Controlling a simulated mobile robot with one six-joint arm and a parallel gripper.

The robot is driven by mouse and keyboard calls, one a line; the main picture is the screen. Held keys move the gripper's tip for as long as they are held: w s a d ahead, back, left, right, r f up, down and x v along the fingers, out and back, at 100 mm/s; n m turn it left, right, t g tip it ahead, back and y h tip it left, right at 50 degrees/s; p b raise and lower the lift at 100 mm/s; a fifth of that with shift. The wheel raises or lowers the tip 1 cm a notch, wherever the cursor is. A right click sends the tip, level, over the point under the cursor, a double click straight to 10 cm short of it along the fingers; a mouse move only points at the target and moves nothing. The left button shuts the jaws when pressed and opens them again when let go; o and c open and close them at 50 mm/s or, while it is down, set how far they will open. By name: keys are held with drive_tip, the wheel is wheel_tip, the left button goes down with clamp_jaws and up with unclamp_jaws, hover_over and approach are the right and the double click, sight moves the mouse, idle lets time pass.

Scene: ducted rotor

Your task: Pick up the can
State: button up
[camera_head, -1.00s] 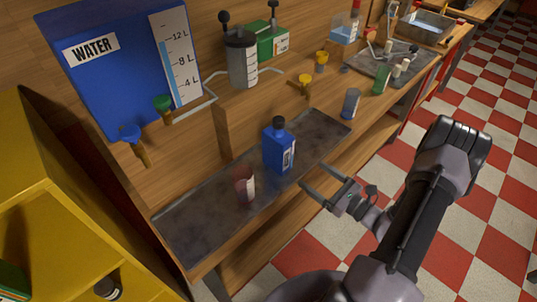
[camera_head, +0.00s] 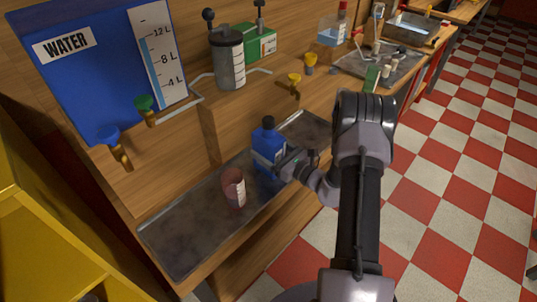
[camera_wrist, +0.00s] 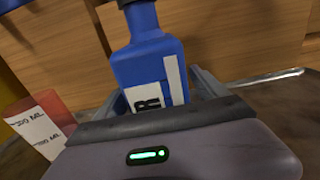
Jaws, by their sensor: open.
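The blue can (camera_head: 266,141), a bottle-like container with a black cap and a white label, stands upright on the grey metal tray of the bench. It fills the middle of the wrist view (camera_wrist: 150,62), its top cut off by the frame edge. My gripper (camera_head: 272,161) is open and low at the can's body. In the wrist view the can stands between the two fingers, and a finger (camera_wrist: 207,84) shows at its right. I cannot tell whether either finger touches it. The far finger is mostly hidden in the head view.
A reddish see-through beaker (camera_head: 233,187) stands close left of the can on the tray (camera_head: 180,240). Behind are a wooden ledge, a grey measuring vessel (camera_head: 229,62) and a blue water tank (camera_head: 85,85). The tray's left part is clear.

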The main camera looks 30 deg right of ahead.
clamp_jaws()
idle(0.3)
drive_tip(key=shift+r, duration=0.1)
